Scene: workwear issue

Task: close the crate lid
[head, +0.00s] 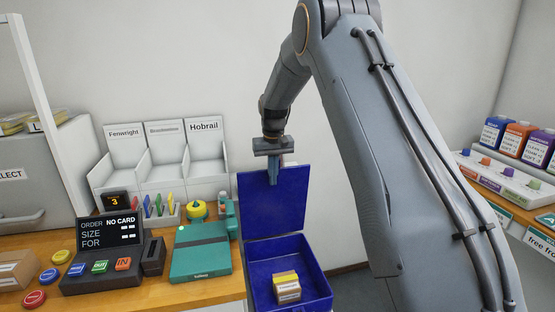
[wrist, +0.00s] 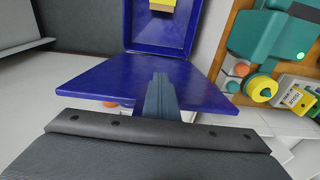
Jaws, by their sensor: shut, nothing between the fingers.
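The blue crate (head: 262,295) stands beside the right end of the wooden counter. Its blue lid (head: 255,215) is open and stands up at the back of the crate. A small yellow and tan box (head: 287,288) is inside the crate. My gripper (head: 273,181) is shut and empty, pointing down at the upper part of the lid. In the wrist view my gripper (wrist: 160,80) shows against the lid (wrist: 110,85), with the open crate (wrist: 188,40) beyond. I cannot tell whether the fingers touch the lid.
The wooden counter (head: 180,294) holds a teal device (head: 201,252), an order display (head: 105,235) and coloured buttons. Labelled white bins (head: 166,155) stand behind. A shelf with coloured bottles (head: 520,140) is at the far right. The wall is close behind the lid.

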